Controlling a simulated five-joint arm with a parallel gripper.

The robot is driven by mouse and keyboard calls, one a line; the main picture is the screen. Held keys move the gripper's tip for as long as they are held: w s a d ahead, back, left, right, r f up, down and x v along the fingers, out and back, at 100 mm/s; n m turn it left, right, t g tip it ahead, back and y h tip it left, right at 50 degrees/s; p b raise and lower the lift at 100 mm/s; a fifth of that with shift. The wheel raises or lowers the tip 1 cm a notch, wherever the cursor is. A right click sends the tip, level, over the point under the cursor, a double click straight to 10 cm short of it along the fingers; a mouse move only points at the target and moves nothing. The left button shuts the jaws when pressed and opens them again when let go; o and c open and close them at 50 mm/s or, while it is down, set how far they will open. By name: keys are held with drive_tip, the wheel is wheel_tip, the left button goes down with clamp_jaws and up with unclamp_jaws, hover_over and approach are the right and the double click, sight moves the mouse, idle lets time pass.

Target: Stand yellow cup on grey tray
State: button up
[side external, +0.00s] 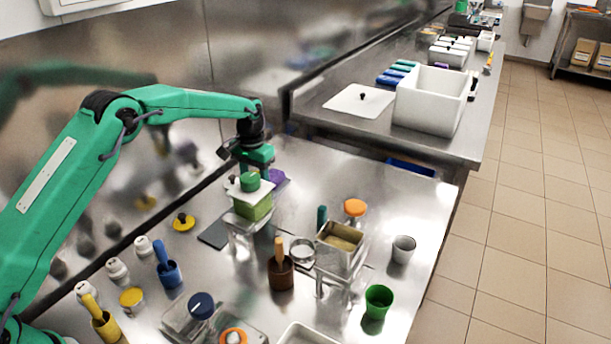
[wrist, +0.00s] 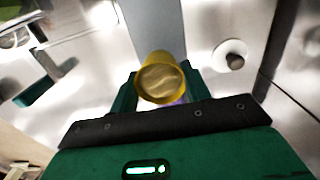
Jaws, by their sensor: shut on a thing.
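A yellow cup (wrist: 160,80) is between the green fingers of my gripper (wrist: 160,92) in the wrist view, its open top facing the camera and pale yellow contents inside. My gripper is shut on it. In the side view my gripper (side external: 257,170) is at the back of the steel table, behind a green-bodied container; the held cup is hidden there. A flat dark grey piece (side external: 214,236), perhaps the grey tray, lies left of that container. A grey surface (wrist: 156,25) also shows beyond the cup in the wrist view; I cannot tell if it is the same piece.
The green container (side external: 254,207) with a white lid stands close in front of my gripper. A purple piece (side external: 277,180) lies beside it. The table's back right is clear.

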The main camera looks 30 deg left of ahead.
drive_tip(key=shift+f, duration=1.1)
drive_tip(key=shift+f, duration=0.15)
drive_tip(key=o, duration=1)
wheel_tip(320, 180, up, 12)
drive_tip(key=shift+r, duration=0.2)
drive_tip(key=shift+r, duration=0.1)
